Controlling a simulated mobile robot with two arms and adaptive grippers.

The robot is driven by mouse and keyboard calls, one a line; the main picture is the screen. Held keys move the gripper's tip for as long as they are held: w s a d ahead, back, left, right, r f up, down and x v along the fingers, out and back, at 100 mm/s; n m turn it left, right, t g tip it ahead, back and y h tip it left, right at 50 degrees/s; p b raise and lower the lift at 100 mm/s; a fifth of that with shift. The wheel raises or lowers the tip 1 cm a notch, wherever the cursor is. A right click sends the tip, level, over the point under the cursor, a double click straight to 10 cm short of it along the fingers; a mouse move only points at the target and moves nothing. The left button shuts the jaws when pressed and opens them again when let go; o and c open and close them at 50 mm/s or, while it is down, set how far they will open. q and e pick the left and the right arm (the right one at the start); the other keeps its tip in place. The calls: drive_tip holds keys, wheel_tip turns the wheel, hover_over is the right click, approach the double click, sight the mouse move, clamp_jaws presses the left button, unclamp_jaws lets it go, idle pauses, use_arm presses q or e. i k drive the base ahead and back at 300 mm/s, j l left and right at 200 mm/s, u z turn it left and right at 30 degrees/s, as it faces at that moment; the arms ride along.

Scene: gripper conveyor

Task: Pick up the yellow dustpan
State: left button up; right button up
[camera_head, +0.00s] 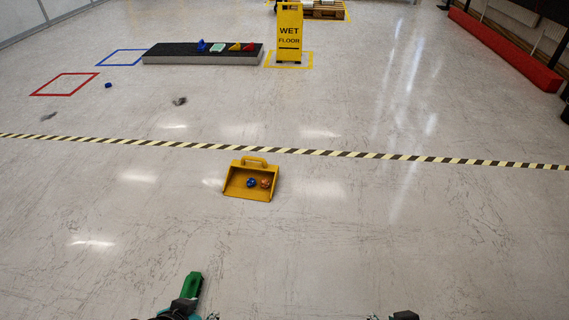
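The yellow dustpan (246,192) stands on the floor in the middle of the view, its open side facing me and its handle (254,160) at the top back. A blue item (251,183) and an orange item (265,184) lie inside it. My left gripper (196,312) is at the bottom edge, left of the dustpan and well short of it. A green piece (193,285) sticks up at it; whether the fingers grip it I cannot tell. My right gripper (390,316) barely shows at the bottom edge, apart from the dustpan; its fingers are mostly cut off.
A black-and-yellow striped line (330,153) crosses the floor just behind the dustpan. Further back are a yellow wet floor sign (289,32), a dark low platform (175,53) with coloured items, and red (64,84) and blue floor squares. The floor between me and the dustpan is clear.

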sight(239, 172)
drive_tip(key=i+l+z, duration=0.2)
drive_tip(key=i, duration=0.6)
drive_tip(key=i+z, duration=0.15)
drive_tip(key=i, duration=0.7)
drive_tip(key=i+l+u, duration=0.1)
drive_tip(key=i+u, duration=0.4)
drive_tip(key=i+l+u, duration=0.25)
drive_tip(key=u, duration=0.2)
drive_tip(key=i+l+u, duration=0.35)
drive_tip(key=u, duration=0.15)
